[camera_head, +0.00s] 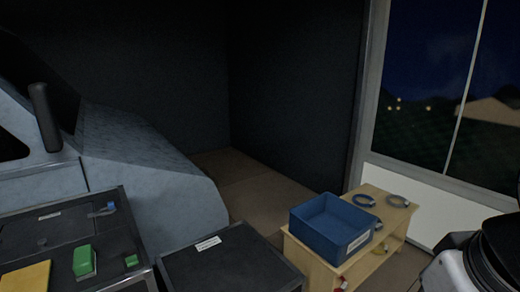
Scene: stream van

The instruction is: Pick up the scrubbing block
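A green block (84,262) with a paler side stands on the dark top of the case (60,240) at the lower left. It looks most like the scrubbing block, but I cannot be sure. A flat yellow piece (25,277) lies left of it, cut by the picture edge. White and black parts of my own arm show at the lower right, far from the green block. My gripper's fingers do not show.
A blue open bin (330,228) with a label stands on a wooden shelf unit (378,262), beside ring-shaped items (397,201). A dark labelled box (230,262) stands between. A small blue item (104,210) lies behind the green block. Brown floor (245,180) shows behind.

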